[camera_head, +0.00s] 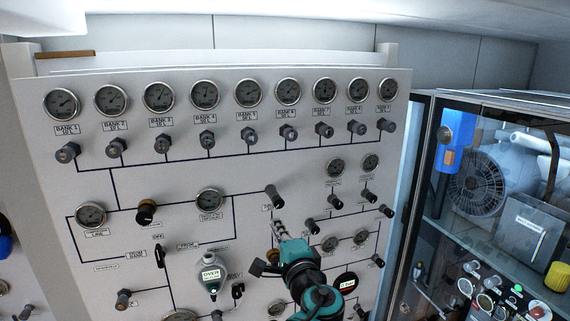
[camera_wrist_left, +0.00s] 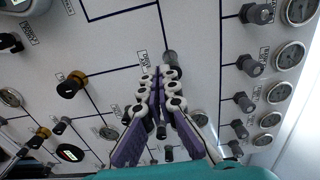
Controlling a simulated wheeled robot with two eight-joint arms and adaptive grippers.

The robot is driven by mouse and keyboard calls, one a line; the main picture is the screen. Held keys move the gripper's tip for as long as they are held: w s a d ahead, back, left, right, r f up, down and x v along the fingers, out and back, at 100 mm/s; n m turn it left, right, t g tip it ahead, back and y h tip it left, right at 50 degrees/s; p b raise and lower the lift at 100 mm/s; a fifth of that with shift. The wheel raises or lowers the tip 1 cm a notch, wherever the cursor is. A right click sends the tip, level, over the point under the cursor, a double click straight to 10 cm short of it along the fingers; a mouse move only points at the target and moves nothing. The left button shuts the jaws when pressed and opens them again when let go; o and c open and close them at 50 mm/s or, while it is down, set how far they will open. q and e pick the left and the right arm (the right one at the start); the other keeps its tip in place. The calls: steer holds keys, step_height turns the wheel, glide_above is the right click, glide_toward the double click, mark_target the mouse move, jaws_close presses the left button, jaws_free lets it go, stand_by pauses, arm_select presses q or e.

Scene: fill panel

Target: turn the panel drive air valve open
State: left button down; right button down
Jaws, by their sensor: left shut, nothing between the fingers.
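The panel (camera_head: 130,190) is a pale upright board with gauges, knobs and black lines. A dark valve knob (camera_head: 274,197) sits at its middle, on the end of a black line, with a small label whose text I cannot read clearly. This knob may be the panel drive air valve. My left gripper (camera_head: 279,228) is just below the knob in the head view, shut and empty. In the left wrist view its fingertips (camera_wrist_left: 163,72) meet just short of the knob (camera_wrist_left: 171,58) and partly cover it; I cannot tell if they touch. My right gripper is not in view.
A row of bank gauges (camera_head: 205,95) with knobs runs along the top. Smaller knobs (camera_head: 312,227) and gauges (camera_head: 330,243) crowd the right side. A pale device marked OVER (camera_head: 211,276) hangs left of my gripper. A glass-fronted cabinet (camera_head: 500,190) stands at right.

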mark_target(278, 202)
arm_select(q)
steer(key=w+a+r+p, duration=0.1)
steer(key=w+r, duration=0.1)
steer(key=w, duration=0.3)
steer(key=shift+w+a+r+p, duration=0.15)
steer(key=shift+w+a+p, duration=0.15)
steer(key=shift+w+a, duration=0.05)
stand_by(0.3)
steer(key=shift+d, duration=0.2)
stand_by(0.5)
steer(key=shift+f+b, duration=0.65)
steer(key=shift+b, duration=0.1)
stand_by(0.4)
steer(key=shift+a+f, duration=0.1)
steer(key=shift+a, duration=0.15)
steer(key=shift+s, duration=0.1)
